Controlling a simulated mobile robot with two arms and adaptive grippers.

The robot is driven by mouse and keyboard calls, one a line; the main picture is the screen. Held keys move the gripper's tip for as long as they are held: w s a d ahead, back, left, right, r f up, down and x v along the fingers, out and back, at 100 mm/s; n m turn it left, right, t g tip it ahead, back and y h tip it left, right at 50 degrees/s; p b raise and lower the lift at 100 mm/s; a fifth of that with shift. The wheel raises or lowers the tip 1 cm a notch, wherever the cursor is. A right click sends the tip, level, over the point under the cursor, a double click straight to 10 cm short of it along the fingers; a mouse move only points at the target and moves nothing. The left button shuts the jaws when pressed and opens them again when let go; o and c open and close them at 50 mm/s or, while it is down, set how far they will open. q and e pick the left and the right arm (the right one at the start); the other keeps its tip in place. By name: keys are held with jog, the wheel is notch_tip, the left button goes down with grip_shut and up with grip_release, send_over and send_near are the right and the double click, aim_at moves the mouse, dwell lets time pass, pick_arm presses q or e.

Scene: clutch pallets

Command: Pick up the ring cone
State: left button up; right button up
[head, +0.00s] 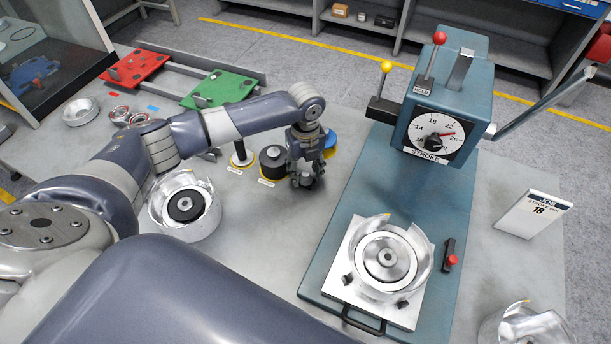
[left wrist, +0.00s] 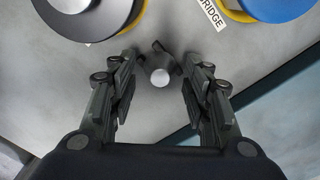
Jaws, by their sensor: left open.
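A small dark piece with a round silver top (left wrist: 160,75), which appears to be the ring cone, stands on the bench. It is small in the head view (head: 308,183), partly behind my gripper. My left gripper (head: 307,176) reaches down over it from above. In the left wrist view the two fingers (left wrist: 160,70) are spread wide, one on each side of the piece. Gaps show on both sides, with no visible contact. My right gripper is not in view.
A black cylinder on a yellow base (head: 272,162) stands close left of the gripper, and a blue-topped one (head: 331,140) close right. A teal press (head: 440,120) holds a metal housing (head: 420,245). Another housing (head: 205,222) is at left. Red (head: 135,68) and green (head: 220,88) pallets lie behind.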

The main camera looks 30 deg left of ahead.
pick_arm(q)
grip_shut()
